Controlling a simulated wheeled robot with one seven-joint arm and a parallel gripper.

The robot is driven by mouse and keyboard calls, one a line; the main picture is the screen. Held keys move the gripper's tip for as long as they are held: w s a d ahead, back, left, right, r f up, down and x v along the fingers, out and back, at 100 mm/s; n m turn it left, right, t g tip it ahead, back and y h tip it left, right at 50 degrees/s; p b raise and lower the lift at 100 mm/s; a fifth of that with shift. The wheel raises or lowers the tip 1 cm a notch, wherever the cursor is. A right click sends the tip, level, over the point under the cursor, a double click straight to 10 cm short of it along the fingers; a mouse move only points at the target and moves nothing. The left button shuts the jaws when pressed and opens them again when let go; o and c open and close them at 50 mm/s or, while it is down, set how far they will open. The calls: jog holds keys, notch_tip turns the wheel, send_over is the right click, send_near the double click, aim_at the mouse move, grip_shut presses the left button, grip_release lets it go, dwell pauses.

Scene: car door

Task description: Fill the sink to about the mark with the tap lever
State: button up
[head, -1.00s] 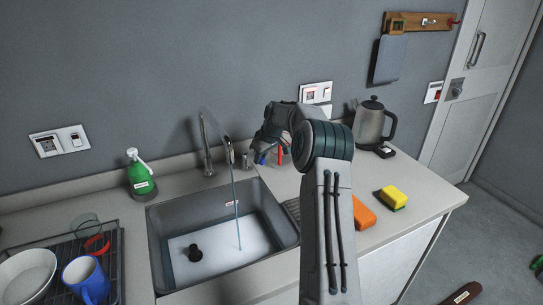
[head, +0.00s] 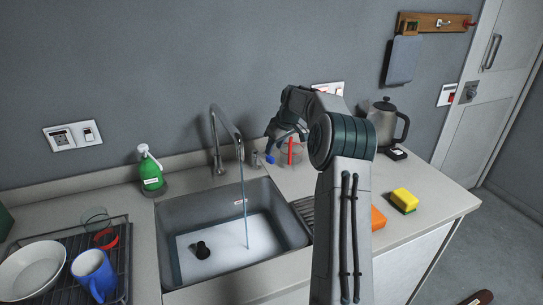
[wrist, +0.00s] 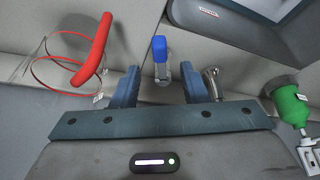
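The grey sink (head: 178,222) holds shallow, pale water (head: 228,254). A thin stream runs into it from the grey tap (head: 216,135). A small label with red lettering (head: 240,201) is on the sink's back wall; I cannot tell if it is the mark. The water surface is below it. The blue-tipped tap lever (wrist: 160,50) stands upright in the wrist view, and its tip shows right of the tap in the head view (head: 270,159). My gripper (wrist: 160,84) is open, with its fingers apart on either side of the lever; contact is not visible.
A clear vessel with a red handle (head: 291,152) stands close beside my gripper. A green soap bottle (head: 151,172) is left of the tap. A dark round plug or drain (head: 201,250) is in the sink. The kettle (head: 384,124) and yellow sponge (head: 404,199) are right.

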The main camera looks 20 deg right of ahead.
jog(key=v, duration=0.8)
jog(key=shift+b, duration=0.3)
jog(key=shift+s+r, duration=0.1)
